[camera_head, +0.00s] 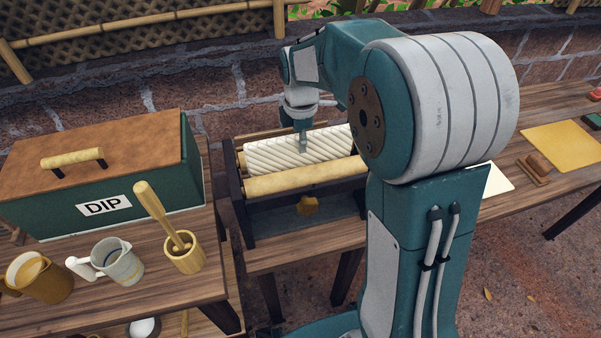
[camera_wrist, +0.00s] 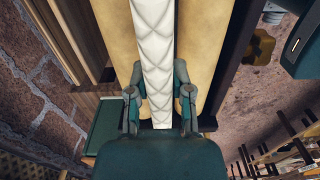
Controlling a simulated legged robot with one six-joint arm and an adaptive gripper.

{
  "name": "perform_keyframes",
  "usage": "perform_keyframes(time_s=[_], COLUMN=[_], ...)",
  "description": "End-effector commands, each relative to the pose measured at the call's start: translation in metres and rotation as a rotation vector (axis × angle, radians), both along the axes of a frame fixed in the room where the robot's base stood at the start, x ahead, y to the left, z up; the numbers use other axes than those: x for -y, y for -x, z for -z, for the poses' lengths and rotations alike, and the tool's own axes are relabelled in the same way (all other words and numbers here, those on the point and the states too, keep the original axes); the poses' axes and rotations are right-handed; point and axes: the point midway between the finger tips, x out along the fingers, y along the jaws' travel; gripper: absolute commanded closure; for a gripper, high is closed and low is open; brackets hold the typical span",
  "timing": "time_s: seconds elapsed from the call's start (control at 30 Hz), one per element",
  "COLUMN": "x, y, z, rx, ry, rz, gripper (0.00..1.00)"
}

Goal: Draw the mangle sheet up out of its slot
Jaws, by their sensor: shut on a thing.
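The mangle sheet (camera_head: 272,156) is white with a ribbed pattern. In the head view it stands up between the rollers of the mangle, its lower edge hidden behind the front roller (camera_head: 300,180). In the wrist view the sheet (camera_wrist: 156,45) runs as a narrow white strip between two cream rollers. My gripper (camera_head: 303,142) is shut on the sheet's upper edge, right of the sheet's middle in the head view. In the wrist view my gripper's fingers (camera_wrist: 160,95) press in from both sides of the strip. My arm hides the mangle's right end.
A green DIP box (camera_head: 160,205), mugs and a mortar (camera_head: 185,256) stand left. A yellow sheet (camera_head: 563,145) lies right. A brick wall (camera_head: 60,95) runs behind.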

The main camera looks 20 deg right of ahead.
Motion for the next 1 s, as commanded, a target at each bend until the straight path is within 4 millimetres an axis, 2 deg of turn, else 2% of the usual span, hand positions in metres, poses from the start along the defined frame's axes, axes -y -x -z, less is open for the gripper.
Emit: perform_keyframes(time_s=[0.57, 1.0], x=[0.0, 0.0], y=[0.0, -0.001], z=[-0.009, -0.04], rx=[0.002, 0.004], ry=[0.0, 0.0], rz=[0.0, 0.0], gripper=[1.0, 1.0])
